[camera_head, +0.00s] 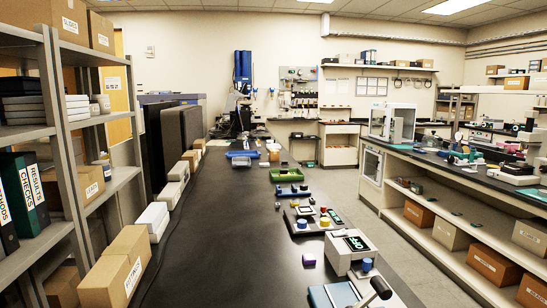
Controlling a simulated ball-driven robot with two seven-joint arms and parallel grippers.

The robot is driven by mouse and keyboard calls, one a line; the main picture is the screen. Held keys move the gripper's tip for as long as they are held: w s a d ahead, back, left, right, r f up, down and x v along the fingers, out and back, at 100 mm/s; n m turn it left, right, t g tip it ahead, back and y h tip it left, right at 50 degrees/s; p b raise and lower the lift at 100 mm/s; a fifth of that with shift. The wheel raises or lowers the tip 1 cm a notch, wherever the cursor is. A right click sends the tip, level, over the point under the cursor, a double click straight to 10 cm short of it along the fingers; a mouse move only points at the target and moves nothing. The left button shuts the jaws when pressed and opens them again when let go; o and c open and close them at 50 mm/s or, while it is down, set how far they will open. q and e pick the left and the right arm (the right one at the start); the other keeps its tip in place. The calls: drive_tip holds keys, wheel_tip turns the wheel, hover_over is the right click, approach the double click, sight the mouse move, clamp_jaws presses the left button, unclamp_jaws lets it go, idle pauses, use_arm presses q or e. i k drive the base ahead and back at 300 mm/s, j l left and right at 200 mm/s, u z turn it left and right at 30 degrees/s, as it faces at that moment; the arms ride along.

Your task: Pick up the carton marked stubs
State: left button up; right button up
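Several brown cartons are in view, but their labels are too small to read surely, so I cannot tell which one is marked stubs. Others are on the left rack: a top carton (70,22) and a mid-shelf carton (90,184). More labelled cartons lie on the low shelf at right: an orange-brown carton (419,215), a tan carton (451,235) and another orange-brown carton (494,266). Neither of my grippers is in view.
The long dark bench (225,235) runs away ahead, clear along its middle. Small instruments, a green tray (287,175) and a white device (349,250) line its right side. White boxes (153,219) line its left. A grey floor aisle (370,225) separates it from the right bench.

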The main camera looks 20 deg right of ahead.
sight(275, 153)
drive_tip(key=l+z, duration=0.1)
drive_tip(key=z, duration=0.4)
drive_tip(key=l+z, duration=0.1)
drive_tip(key=z, duration=0.35)
drive_tip(key=k+l+z, duration=0.1)
drive_tip(key=z, duration=0.4)
drive_tip(key=l+z, duration=0.15)
drive_tip(key=z, duration=0.35)
drive_tip(key=i+l+z, duration=0.35)
drive_tip(key=i+l, duration=0.15)
drive_tip(key=l, duration=0.25)
drive_tip(key=i+l+z, duration=0.3)
drive_tip(key=i+l, duration=0.3)
drive_tip(key=i+l+u, duration=0.1)
drive_tip(key=i+u, duration=0.15)
drive_tip(key=i, duration=0.2)
drive_tip(key=i+l+u, duration=0.25)
drive_tip(key=i, duration=0.2)
drive_tip(key=i+j+u, duration=0.15)
drive_tip(key=i+u, duration=0.15)
drive_tip(key=u, duration=0.15)
drive_tip(key=i+u, duration=0.7)
drive_tip(key=u, duration=0.2)
drive_tip(key=i+u, duration=0.35)
drive_tip(key=i, duration=3.6)
drive_tip(key=i+l+u, duration=1.2)
drive_tip(key=l, duration=0.4)
drive_tip(key=i+j, duration=0.05)
drive_tip(key=i, duration=0.05)
